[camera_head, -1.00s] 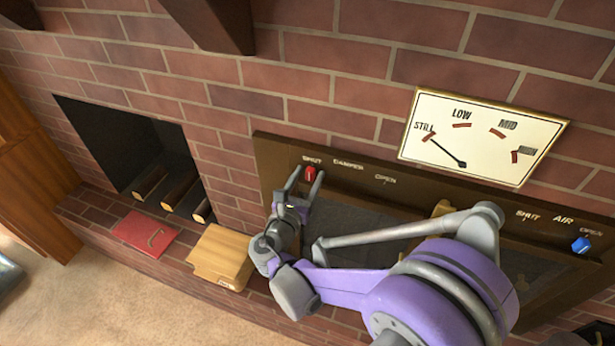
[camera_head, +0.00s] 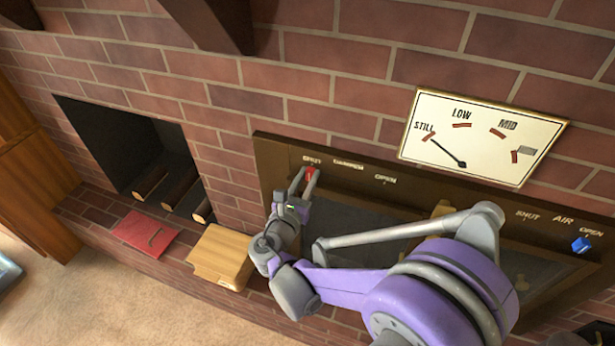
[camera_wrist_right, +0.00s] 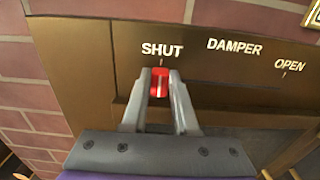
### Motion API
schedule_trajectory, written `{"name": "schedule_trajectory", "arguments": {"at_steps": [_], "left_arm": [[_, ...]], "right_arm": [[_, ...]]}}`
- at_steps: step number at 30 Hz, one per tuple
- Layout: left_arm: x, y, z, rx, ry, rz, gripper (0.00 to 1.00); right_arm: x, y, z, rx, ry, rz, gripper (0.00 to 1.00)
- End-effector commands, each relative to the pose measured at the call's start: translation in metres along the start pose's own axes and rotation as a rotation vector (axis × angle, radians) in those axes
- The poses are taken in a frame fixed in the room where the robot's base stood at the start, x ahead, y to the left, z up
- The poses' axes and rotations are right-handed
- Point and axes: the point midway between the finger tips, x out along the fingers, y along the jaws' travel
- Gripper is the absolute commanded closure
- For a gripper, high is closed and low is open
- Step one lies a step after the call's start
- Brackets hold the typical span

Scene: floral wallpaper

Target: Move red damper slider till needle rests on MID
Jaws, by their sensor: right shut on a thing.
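The red damper slider (camera_head: 310,173) sits at the SHUT end of the damper track on the brown stove panel (camera_head: 268,160). It also shows in the right wrist view (camera_wrist_right: 159,86), just below the word SHUT. My right gripper (camera_head: 305,180) is shut on the red slider, one finger on each side of it (camera_wrist_right: 159,90). The dial (camera_head: 480,135) on the brick wall is marked STILL, LOW and MID, with a last label too blurred to read. Its black needle (camera_head: 447,153) points at STILL. My left gripper is not in view.
A blue air slider (camera_head: 581,245) sits near OPEN at the panel's right. A wooden box (camera_head: 222,257) and a red book-like item (camera_head: 146,234) lie on the brick ledge at the left, beside a log recess (camera_head: 130,150). My right arm covers part of the panel.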

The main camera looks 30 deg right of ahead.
Motion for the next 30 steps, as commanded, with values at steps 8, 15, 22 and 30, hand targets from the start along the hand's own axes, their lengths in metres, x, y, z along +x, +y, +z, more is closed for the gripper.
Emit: {"name": "schedule_trajectory", "arguments": {"at_steps": [8, 15, 22, 30], "left_arm": [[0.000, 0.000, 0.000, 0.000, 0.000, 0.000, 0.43], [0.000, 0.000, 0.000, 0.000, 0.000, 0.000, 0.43], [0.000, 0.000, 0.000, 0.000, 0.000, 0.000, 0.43], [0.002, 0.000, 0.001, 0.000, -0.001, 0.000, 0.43]], "right_arm": [[0.000, 0.000, 0.000, 0.000, 0.000, 0.000, 1.00], [0.000, 0.000, 0.000, 0.000, 0.000, 0.000, 1.00], [0.000, -0.007, 0.000, 0.000, 0.000, -0.001, 1.00], [0.001, -0.066, 0.000, 0.000, -0.001, -0.005, 1.00]]}}
